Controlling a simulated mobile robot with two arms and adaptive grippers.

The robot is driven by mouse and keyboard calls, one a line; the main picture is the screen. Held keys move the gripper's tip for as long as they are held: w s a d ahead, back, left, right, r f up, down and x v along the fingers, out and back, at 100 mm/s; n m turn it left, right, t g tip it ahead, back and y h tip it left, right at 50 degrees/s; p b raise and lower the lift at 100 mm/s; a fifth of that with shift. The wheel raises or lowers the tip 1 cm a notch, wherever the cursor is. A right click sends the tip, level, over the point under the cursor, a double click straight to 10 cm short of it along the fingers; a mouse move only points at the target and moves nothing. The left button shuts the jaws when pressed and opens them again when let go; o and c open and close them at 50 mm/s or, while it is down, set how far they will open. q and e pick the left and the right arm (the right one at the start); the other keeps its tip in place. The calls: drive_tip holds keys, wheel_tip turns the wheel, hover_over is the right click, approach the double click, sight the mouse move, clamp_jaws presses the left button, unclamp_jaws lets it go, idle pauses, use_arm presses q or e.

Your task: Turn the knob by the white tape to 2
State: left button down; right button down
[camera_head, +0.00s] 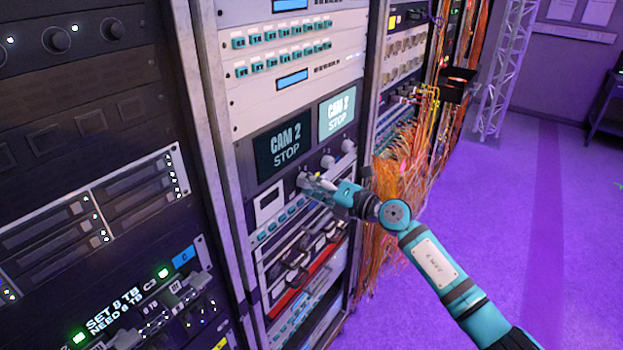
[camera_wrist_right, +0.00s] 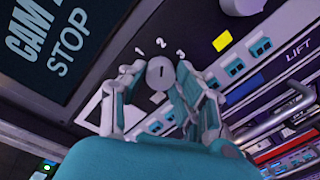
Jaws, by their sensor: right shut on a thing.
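A round grey knob (camera_wrist_right: 160,75) sits on the rack panel in the right wrist view, with the digits 1, 2 and 3 in an arc beside it. A short dark mark on its face appears to line up with the 2. The fingers of my right gripper (camera_wrist_right: 155,88) are shut on this knob, one on each side. A yellow tape piece (camera_wrist_right: 222,41) is on the panel past the 3. In the head view my right gripper (camera_head: 312,184) reaches the panel below the CAM 2 screens and hides the held knob. My left gripper is not in view.
Two more knobs, a middle one (camera_head: 327,161) and a far one (camera_head: 348,146), stand close to the right of my gripper. Metal handles (camera_head: 295,262) stick out below. Orange cables (camera_head: 400,165) hang at the right. The purple floor (camera_head: 560,220) is open.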

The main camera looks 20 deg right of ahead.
idle(0.3)
drive_tip(key=c, duration=1)
unclamp_jaws()
drive_tip(key=shift+d, duration=0.1)
drive_tip(key=shift+o, duration=0.2)
drive_tip(key=v, duration=1.2)
drive_tip(key=shift+f, duration=0.1)
